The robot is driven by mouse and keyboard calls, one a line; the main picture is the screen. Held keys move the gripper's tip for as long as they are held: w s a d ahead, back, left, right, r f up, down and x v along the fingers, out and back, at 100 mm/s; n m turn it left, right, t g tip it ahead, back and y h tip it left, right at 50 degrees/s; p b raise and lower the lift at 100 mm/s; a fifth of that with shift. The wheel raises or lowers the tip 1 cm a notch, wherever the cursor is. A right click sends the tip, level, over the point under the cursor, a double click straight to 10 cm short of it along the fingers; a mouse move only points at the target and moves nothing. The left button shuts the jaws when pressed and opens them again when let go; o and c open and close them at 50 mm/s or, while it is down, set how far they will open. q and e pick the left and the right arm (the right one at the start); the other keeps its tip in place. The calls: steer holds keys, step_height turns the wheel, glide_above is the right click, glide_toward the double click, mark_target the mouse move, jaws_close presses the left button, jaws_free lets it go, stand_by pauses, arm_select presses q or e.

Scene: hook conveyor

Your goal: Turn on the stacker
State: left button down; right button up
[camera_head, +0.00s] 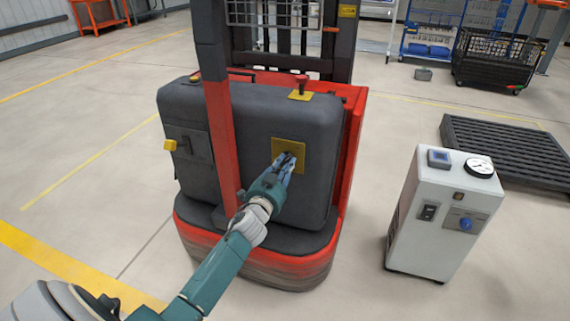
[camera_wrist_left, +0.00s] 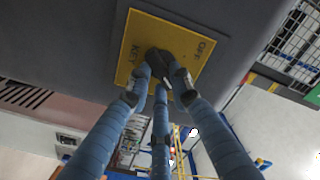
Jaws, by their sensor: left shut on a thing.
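The stacker (camera_head: 250,112) is a red and dark grey machine in the middle of the head view. A yellow plate (camera_head: 282,145) sits on its grey body. In the left wrist view the plate (camera_wrist_left: 180,32) carries the words KEY and OFF around a black key knob (camera_wrist_left: 160,58). My left gripper (camera_head: 287,160) reaches the plate from below. Its blue fingers, seen in the left wrist view (camera_wrist_left: 162,85), are shut on the black knob and partly hide it. My right gripper is not in view.
A red-topped button (camera_head: 301,82) on a yellow base stands on top of the stacker. A white cabinet (camera_head: 445,215) with a gauge stands to the right. A dark pallet (camera_head: 505,150) lies behind it. The floor at left is clear.

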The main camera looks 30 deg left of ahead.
arm_select(q)
steer(key=c, duration=1.5)
jaws_free()
steer(key=shift+c, duration=0.2)
steer(key=shift+s, duration=0.1)
steer(key=v, duration=1.2)
steer(key=shift+f, duration=0.1)
